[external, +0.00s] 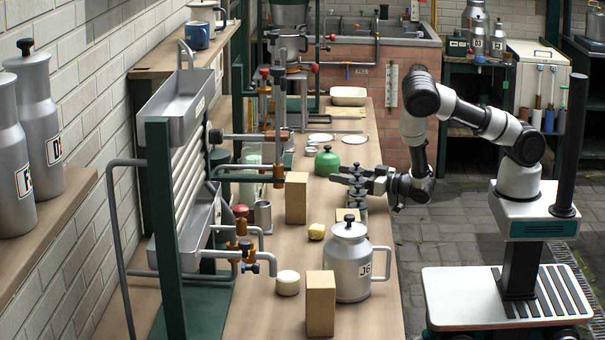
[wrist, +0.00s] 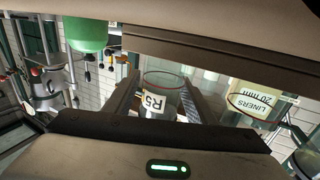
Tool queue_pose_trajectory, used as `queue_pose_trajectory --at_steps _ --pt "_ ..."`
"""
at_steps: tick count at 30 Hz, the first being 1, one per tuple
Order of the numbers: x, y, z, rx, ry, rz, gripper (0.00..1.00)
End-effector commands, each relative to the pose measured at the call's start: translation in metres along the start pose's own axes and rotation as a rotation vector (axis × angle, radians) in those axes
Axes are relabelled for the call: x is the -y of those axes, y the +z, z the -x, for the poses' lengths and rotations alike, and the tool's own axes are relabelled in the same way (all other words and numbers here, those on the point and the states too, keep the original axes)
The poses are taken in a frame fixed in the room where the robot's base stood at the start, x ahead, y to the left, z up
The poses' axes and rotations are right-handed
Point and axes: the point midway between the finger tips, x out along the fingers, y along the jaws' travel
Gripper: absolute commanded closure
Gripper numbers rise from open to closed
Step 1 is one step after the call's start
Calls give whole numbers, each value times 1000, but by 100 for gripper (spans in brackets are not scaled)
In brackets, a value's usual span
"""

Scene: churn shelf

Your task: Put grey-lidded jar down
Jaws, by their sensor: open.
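My gripper (external: 352,180) reaches left over the bench in the external view. In the wrist view its two fingers (wrist: 160,92) are open on either side of a clear jar (wrist: 165,80) with a white R5 label and a red ring. The label appears upside down. The jar's end towards the gripper body is hidden, and I see no grey lid on it. I cannot tell whether either finger touches it. I cannot make this jar out in the external view.
Beside the fingers in the wrist view is a jar labelled LINERS 20 mm (wrist: 255,98). A green rounded vessel (external: 327,161) stands just beyond my gripper. A metal J6 can (external: 348,262), a wooden block (external: 296,198) and a yellow lump (external: 316,231) stand nearer the camera.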

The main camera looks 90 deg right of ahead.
Motion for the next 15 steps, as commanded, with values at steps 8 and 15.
queue_pose_trajectory --at_steps 8,15 --pt "-3 2 39 5 1 2 50" --pt "-5 -7 95 9 0 4 50"
